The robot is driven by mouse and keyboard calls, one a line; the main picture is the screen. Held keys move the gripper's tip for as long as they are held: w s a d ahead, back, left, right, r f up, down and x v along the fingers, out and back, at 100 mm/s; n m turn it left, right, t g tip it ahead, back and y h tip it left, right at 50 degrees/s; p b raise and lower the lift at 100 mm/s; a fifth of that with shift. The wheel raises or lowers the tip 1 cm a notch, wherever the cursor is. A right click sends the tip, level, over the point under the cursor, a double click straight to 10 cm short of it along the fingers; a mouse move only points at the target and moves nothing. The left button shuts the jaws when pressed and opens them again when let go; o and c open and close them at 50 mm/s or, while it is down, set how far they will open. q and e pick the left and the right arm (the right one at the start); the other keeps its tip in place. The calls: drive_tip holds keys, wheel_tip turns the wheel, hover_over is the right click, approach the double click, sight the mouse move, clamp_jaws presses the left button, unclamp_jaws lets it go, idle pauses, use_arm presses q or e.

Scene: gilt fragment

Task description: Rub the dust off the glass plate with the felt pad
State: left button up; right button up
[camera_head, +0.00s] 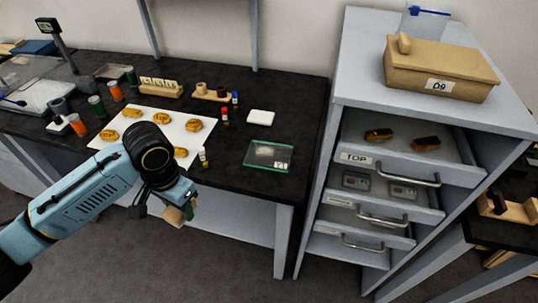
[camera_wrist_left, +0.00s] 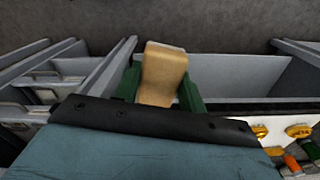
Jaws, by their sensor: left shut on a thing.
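The glass plate (camera_head: 257,163) lies flat on the black bench top near its front right corner. It has a greenish edge, a pale dusty patch in its middle and a small white label at its lower right. My left gripper (camera_head: 181,210) is shut on a tan, wood-coloured block, which I take for the felt pad (camera_head: 174,217). The felt pad also shows in the left wrist view (camera_wrist_left: 162,72) between the green fingers (camera_wrist_left: 158,88). The gripper is in front of the bench's front edge, left of the glass plate and apart from it. The pad's underside is hidden.
A white sheet (camera_head: 150,119) with several golden fragments lies left of the plate. A small bottle (camera_head: 203,158) stands between sheet and plate. A white square (camera_head: 261,117) lies behind the plate. A grey cabinet (camera_head: 345,125) stands to the right, its top drawer (camera_head: 400,165) partly open.

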use_arm(q)
drive_tip(key=shift+s+f, duration=0.2)
drive_tip(key=shift+f, duration=0.1)
